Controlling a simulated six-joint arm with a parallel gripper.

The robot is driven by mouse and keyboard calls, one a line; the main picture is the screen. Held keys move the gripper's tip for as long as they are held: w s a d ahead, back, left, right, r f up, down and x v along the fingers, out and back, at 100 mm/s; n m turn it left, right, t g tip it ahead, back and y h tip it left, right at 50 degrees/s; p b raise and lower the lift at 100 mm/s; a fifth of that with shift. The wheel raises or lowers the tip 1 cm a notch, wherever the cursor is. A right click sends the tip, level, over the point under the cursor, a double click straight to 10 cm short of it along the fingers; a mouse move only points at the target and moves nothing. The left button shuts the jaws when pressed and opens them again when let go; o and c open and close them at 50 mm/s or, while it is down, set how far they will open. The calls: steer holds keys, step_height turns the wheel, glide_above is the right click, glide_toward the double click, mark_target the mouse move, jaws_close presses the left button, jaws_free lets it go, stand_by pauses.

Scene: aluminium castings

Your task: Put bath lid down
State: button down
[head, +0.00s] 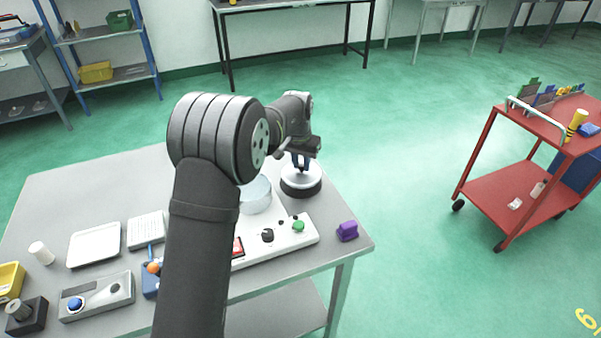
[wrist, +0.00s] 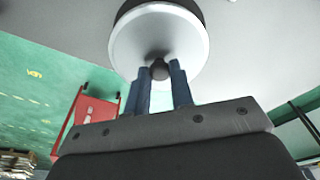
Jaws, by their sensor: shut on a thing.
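The bath lid (head: 301,178) is a pale, shiny round disc with a dark knob (wrist: 160,70) at its centre. My gripper (head: 300,163) points down over it, and its blue fingers are shut on the knob. The lid is over a dark round base (head: 301,191) at the right of the table; I cannot tell whether it touches. In the wrist view the lid (wrist: 158,35) fills the top middle, with a dark rim behind it. The clear round bath (head: 257,195) stands just left of the lid, partly hidden by my arm and uncovered.
A white control panel (head: 290,236) with a black knob and green button lies in front. A purple block (head: 347,231) sits near the right table edge. A red cart (head: 525,185) stands apart at right.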

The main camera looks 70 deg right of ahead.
mark_target(300, 169)
steer(key=shift+w+f, duration=0.1)
steer(key=shift+f, duration=2)
steer(key=shift+f, duration=0.15)
steer(key=c, duration=1.3)
jaws_free()
steer(key=shift+o, duration=0.2)
step_height(300, 169, up, 12)
steer(key=a, duration=0.1)
steer(key=shift+a, duration=0.35)
